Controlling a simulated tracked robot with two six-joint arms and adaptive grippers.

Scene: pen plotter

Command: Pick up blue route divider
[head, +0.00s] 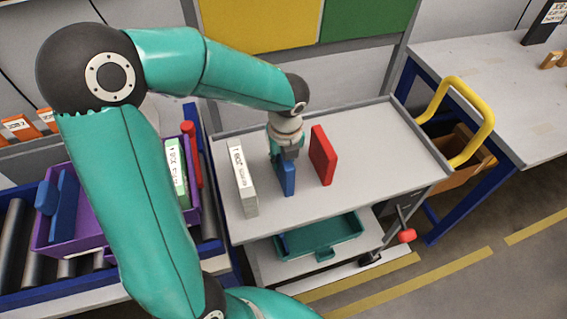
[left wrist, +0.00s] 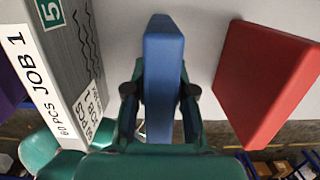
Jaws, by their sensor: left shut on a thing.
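The blue route divider (head: 288,178) stands upright on the grey cart top (head: 375,140), between a grey labelled block and a red block. My left gripper (head: 285,158) reaches down on it from above and is shut on it. In the left wrist view the blue divider (left wrist: 163,70) sits between the two dark fingers (left wrist: 160,95) of the gripper. In the head view the gripper hides the divider's upper part. I cannot tell whether its base touches the cart. My right gripper is not in view.
The grey labelled block (head: 243,178) stands close left of the divider, the red block (head: 322,155) close right. A purple bin (head: 90,238) is on rollers at left. A teal tray (head: 320,238) sits on the lower shelf. The cart top's right side is clear.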

